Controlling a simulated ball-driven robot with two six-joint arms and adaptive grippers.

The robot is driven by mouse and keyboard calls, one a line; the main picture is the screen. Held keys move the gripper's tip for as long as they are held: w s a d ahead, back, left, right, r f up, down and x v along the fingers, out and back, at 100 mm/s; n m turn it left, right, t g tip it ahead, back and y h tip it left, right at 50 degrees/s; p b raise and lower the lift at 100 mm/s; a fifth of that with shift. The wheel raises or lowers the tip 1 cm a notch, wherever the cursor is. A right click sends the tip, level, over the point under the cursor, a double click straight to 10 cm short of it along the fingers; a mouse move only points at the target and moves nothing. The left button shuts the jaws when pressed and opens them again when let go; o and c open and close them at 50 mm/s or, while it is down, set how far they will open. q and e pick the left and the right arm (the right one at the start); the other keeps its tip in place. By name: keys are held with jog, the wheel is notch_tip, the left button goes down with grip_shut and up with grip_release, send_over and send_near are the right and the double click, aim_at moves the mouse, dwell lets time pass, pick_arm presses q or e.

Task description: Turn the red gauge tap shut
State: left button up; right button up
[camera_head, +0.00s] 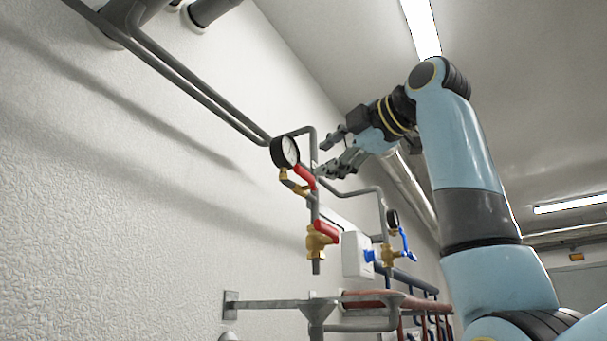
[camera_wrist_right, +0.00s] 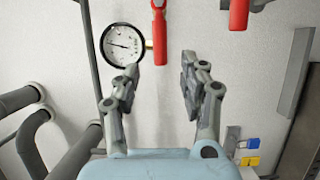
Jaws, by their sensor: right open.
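The red gauge tap (camera_head: 305,177) is a red lever on a brass fitting just below the round pressure gauge (camera_head: 285,151). In the right wrist view the red lever (camera_wrist_right: 160,38) hangs down beside the gauge (camera_wrist_right: 122,44). My right gripper (camera_head: 326,158) is open and empty, just right of the gauge and above the lever in the head view. In the right wrist view the open fingers (camera_wrist_right: 160,72) lie on either side of the line of the lever, its lower end near the gap. I cannot tell the remaining distance. My left gripper is not in view.
A second red-handled valve (camera_head: 325,230) sits lower on the same pipe. A smaller gauge (camera_head: 392,219) with a blue lever (camera_head: 405,243) and a white box (camera_head: 357,255) stand to the right. Grey pipes run along the wall. A drain funnel (camera_head: 318,311) is below.

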aim_at(305, 172)
jog(key=p+x, duration=0.3)
jog(key=x, duration=0.4)
jog(key=shift+w+a+r+p, duration=0.1)
jog(key=shift+w+a+p, duration=0.15)
jog(key=shift+w+p, duration=0.05)
jog(key=shift+w+a, duration=0.2)
jog(key=shift+w, duration=0.25)
grip_shut()
